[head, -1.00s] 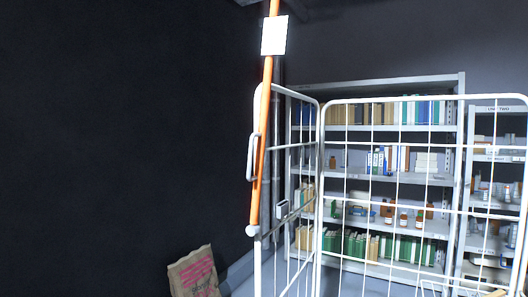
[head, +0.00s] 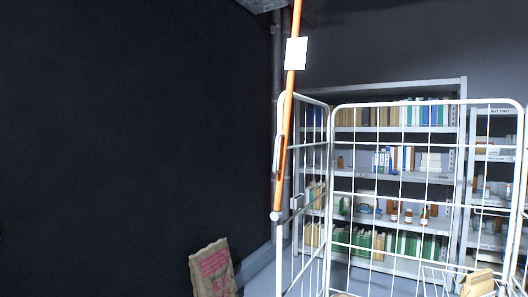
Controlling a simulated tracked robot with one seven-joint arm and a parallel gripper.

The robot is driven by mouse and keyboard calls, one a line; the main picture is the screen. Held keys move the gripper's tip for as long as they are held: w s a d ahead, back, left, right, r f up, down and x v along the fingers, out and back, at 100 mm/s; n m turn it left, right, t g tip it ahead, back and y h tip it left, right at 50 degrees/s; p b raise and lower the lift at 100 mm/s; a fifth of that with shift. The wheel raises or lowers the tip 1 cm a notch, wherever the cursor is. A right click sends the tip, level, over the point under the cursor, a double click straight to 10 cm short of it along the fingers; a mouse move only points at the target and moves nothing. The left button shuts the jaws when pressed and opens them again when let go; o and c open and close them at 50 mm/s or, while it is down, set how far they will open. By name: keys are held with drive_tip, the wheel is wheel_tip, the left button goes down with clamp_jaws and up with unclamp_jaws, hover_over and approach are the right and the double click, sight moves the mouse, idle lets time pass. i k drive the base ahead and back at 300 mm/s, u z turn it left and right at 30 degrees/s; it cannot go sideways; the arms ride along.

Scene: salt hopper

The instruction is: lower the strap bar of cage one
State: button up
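The orange strap bar (head: 285,130) stands raised, nearly upright and leaning slightly right, at the left post of a white wire cage (head: 428,104). Its lower end meets a round white pivot (head: 275,216) on that post. A blank white plate (head: 296,53) sits on the bar's upper part, and the bar's top runs out of the picture. A grey loop handle (head: 278,155) shows against the bar's lower half. No number is readable on the cage, so I cannot tell that it is cage one. My gripper is not in view.
A paper sack (head: 212,268) with pink print stands on the floor left of the cage. Shelves (head: 398,81) with books, binders and bottles stand behind the cage. The left side is a dark wall.

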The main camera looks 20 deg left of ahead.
sight(296, 46)
drive_tip(key=k, duration=0.8)
drive_tip(key=u, duration=0.95)
drive_tip(key=i, duration=0.95)
drive_tip(key=u, duration=0.1)
